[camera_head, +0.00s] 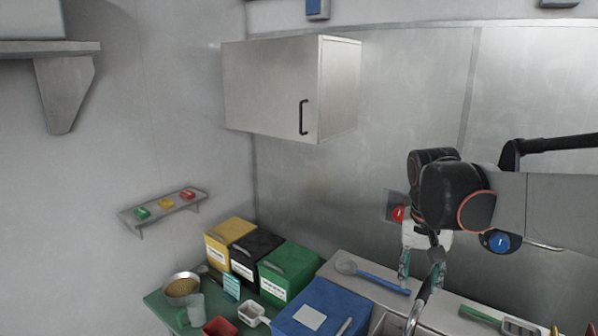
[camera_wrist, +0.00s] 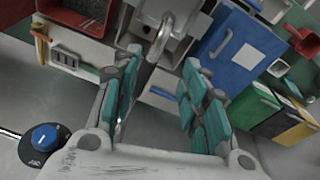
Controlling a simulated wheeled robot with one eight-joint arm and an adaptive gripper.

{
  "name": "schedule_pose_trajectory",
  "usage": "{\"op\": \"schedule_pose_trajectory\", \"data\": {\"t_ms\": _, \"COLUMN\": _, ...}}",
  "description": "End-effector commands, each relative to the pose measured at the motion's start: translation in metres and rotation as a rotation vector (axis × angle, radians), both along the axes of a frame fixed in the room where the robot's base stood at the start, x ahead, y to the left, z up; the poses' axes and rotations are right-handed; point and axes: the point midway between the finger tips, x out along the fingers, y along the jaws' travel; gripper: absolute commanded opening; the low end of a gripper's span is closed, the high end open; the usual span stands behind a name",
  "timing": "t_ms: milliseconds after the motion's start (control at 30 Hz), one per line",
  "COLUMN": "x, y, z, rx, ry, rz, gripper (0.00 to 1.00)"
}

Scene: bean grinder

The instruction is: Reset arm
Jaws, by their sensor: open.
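My gripper (camera_head: 421,284) hangs pointing down at the right of the head view, in front of the steel back wall. Its teal-padded fingers are apart, and in the wrist view my gripper (camera_wrist: 160,80) holds nothing. A curved metal tap (camera_head: 428,294) rises by the fingers. In the wrist view the tap (camera_wrist: 157,52) shows in the gap between the two fingers; whether it touches them I cannot tell. My dark wrist joint covers part of the wall behind.
A blue box (camera_head: 318,310), green bin (camera_head: 290,268) and black bin (camera_head: 256,254) stand left of my gripper. A closed cabinet (camera_head: 275,85) hangs above. Utensils lie right of the tap.

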Motion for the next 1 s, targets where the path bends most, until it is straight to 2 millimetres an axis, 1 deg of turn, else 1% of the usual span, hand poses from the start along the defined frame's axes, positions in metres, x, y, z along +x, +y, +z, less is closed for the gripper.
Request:
{"op": "schedule_pose_trajectory", "data": {"t_ms": 33, "x": -0.011, "y": 0.003, "z": -0.011, "rx": 0.003, "ry": -0.022, "rz": 0.022, "gripper": 0.40}}
{"op": "schedule_pose_trajectory", "data": {"t_ms": 167, "x": -0.033, "y": 0.011, "z": -0.025, "rx": 0.005, "ry": -0.080, "rz": 0.083, "gripper": 0.40}}
{"op": "schedule_pose_trajectory", "data": {"t_ms": 367, "x": -0.066, "y": 0.022, "z": -0.051, "rx": 0.005, "ry": -0.170, "rz": 0.173, "gripper": 0.40}}
{"op": "schedule_pose_trajectory", "data": {"t_ms": 600, "x": -0.104, "y": 0.035, "z": -0.090, "rx": -0.003, "ry": -0.279, "rz": 0.278, "gripper": 0.40}}
{"op": "schedule_pose_trajectory", "data": {"t_ms": 800, "x": -0.133, "y": 0.044, "z": -0.129, "rx": -0.018, "ry": -0.371, "rz": 0.359, "gripper": 0.40}}
{"op": "schedule_pose_trajectory", "data": {"t_ms": 900, "x": -0.145, "y": 0.048, "z": -0.146, "rx": -0.027, "ry": -0.412, "rz": 0.394, "gripper": 0.40}}
{"op": "schedule_pose_trajectory", "data": {"t_ms": 1000, "x": -0.153, "y": 0.050, "z": -0.159, "rx": -0.034, "ry": -0.443, "rz": 0.420, "gripper": 0.40}}
